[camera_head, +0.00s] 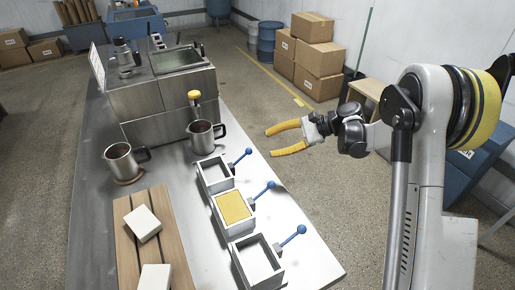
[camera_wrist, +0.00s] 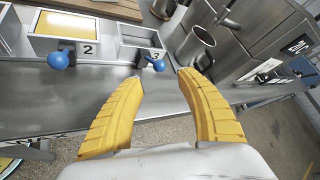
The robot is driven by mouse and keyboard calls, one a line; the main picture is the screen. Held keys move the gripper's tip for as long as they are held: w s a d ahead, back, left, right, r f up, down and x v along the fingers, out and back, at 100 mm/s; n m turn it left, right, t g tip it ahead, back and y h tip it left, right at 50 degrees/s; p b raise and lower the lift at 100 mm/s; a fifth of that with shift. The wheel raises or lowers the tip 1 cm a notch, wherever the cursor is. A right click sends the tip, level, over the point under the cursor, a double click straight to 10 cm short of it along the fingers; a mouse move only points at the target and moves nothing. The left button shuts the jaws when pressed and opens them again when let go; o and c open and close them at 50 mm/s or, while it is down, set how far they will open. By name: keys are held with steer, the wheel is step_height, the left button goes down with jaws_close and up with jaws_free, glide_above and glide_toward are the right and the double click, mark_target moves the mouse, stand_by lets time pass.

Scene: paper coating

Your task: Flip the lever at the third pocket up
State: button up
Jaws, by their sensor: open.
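The third pocket (camera_head: 203,185) is an empty grey frame, the farthest of the row in the head view. In the wrist view it carries the label 3 (camera_wrist: 140,42). Its lever with a blue ball (camera_head: 248,152) sticks out on the table-edge side; the ball (camera_wrist: 157,65) also shows in the wrist view, just beyond the fingertips and roughly between them. I cannot tell the lever's exact angle. My gripper (camera_head: 270,142) has two yellow fingers spread apart and empty, to the right of the ball. The fingertips (camera_wrist: 160,76) appear apart from the lever.
The second pocket (camera_head: 233,207), with yellow filling, has its blue lever (camera_head: 261,193) nearby. A nearer pocket (camera_head: 257,262) has another lever. Metal mugs (camera_head: 202,138) and a steel machine (camera_head: 160,115) stand beyond. A wooden board (camera_head: 125,235) lies left. The aisle right of the table is clear.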

steer(key=v, duration=0.3)
steer(key=shift+s+r, duration=0.1)
stand_by(0.3)
steer(key=s+r+n+t+h, duration=0.2)
steer(key=s+r+n+h, duration=0.2)
steer(key=s+r+h, duration=0.5)
steer(key=s+d+f+n+t+h, duration=0.1)
steer(key=s+d+n+h, duration=0.1)
steer(key=s, duration=0.8)
steer(key=s+d+f+n+t+h, duration=0.1)
steer(key=s+d+n, duration=0.4)
steer(key=s, duration=0.5)
steer(key=shift+d+n+t+h, duration=0.25)
steer(key=shift+n+t+h, duration=0.15)
steer(key=shift+t, duration=0.3)
steer(key=shift+s, duration=0.15)
